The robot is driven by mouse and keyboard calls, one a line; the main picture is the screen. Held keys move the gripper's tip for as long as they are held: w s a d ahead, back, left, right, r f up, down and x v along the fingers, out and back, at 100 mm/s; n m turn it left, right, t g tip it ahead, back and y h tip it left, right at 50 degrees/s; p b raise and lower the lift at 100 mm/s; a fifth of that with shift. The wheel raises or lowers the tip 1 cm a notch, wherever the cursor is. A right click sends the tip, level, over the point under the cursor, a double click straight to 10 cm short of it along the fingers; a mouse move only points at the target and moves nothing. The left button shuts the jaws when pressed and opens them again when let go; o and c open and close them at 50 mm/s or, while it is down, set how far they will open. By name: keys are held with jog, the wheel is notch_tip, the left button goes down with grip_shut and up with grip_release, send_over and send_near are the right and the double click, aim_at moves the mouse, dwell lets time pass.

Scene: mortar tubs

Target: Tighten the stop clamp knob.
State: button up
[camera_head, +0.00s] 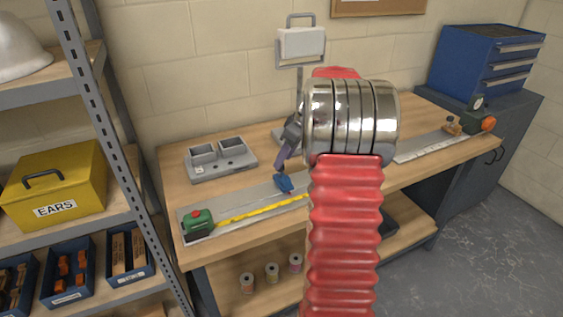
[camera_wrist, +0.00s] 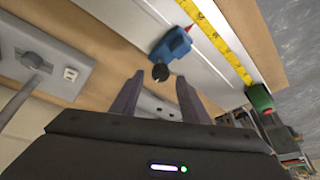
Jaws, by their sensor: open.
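A blue stop clamp (camera_head: 284,183) sits on the grey metal rail (camera_head: 252,197) along the bench front, beside the yellow tape. In the wrist view the clamp (camera_wrist: 172,45) shows a small dark round knob (camera_wrist: 160,72) on its near side. My gripper (camera_head: 282,162) is above the clamp in the head view, pointing down. In the wrist view its two purple-grey fingers (camera_wrist: 158,82) are apart with nothing held. The knob appears in line with the gap between the fingertips. Whether it is between them in depth, I cannot tell. My red arm hides the middle of the rail.
A green tape measure (camera_head: 198,222) lies at the rail's left end with its yellow tape (camera_head: 250,209) drawn out. A grey two-cup fixture (camera_head: 220,160) stands behind the rail. A green device with an orange knob (camera_head: 488,124) is at the far right. Bench wood left of the clamp is partly clear.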

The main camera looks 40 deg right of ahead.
jog(key=shift+x, duration=1.15)
jog(key=shift+c, duration=0.3)
jog(key=c, duration=0.9)
jog(key=shift+a, duration=0.1)
grip_shut()
